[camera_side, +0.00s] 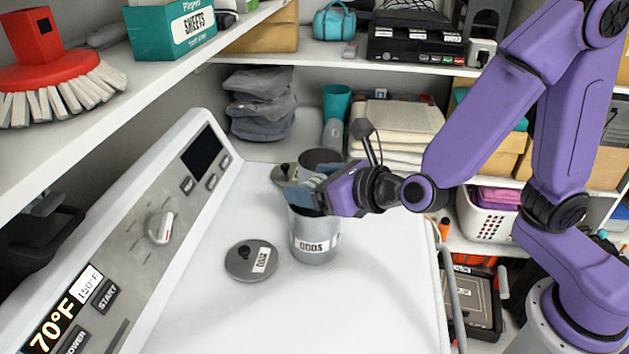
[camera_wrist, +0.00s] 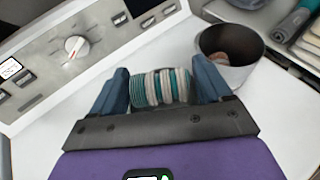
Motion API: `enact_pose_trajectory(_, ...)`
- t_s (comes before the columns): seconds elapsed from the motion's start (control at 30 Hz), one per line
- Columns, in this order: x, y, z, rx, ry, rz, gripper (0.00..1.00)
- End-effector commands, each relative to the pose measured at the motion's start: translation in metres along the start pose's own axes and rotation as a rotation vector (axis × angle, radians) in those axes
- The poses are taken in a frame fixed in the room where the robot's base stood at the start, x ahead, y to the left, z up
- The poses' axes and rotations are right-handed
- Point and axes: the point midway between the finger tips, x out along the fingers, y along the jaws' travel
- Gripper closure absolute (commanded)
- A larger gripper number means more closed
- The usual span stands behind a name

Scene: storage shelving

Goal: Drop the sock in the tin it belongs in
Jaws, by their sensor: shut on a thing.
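My gripper (camera_side: 300,188) is shut on a rolled sock (camera_wrist: 160,88) with teal, grey and whitish stripes. The sock sits between the two blue fingers in the wrist view. In the side view the gripper is over the mouth of a grey metal tin (camera_side: 316,240) labelled ODDS, and mostly hides the sock. A second tin (camera_side: 322,157) stands behind, partly hidden by the gripper, its label out of sight. It also shows open at upper right in the wrist view (camera_wrist: 240,72), with something brownish inside. A round lid (camera_side: 243,266) labelled ODDS lies left of the front tin.
The tins stand on a white appliance top, with a raised control panel (camera_side: 125,250) and dial along the left. Shelves overhang at left and back. The front white surface is clear.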

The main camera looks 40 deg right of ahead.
Motion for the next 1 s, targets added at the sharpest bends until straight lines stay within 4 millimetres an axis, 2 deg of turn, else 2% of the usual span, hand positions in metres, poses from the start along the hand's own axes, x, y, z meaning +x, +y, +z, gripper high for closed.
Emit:
enact_pose_trajectory(0.17,0.000,0.000,0.000,0.000,0.000,0.000,0.51)
enact_pose_trajectory(0.2,0.000,0.000,0.000,0.000,0.000,0.000,0.19)
enact_pose_trajectory(0.27,0.000,0.000,0.000,0.000,0.000,0.000,0.00)
enact_pose_trajectory(0.53,-0.001,0.000,0.000,0.000,0.000,0.001,0.00)
enact_pose_trajectory(0.67,-0.010,0.001,0.001,0.002,-0.001,0.003,0.00)
enact_pose_trajectory(1.0,-0.062,0.001,0.000,0.001,0.000,0.007,0.00)
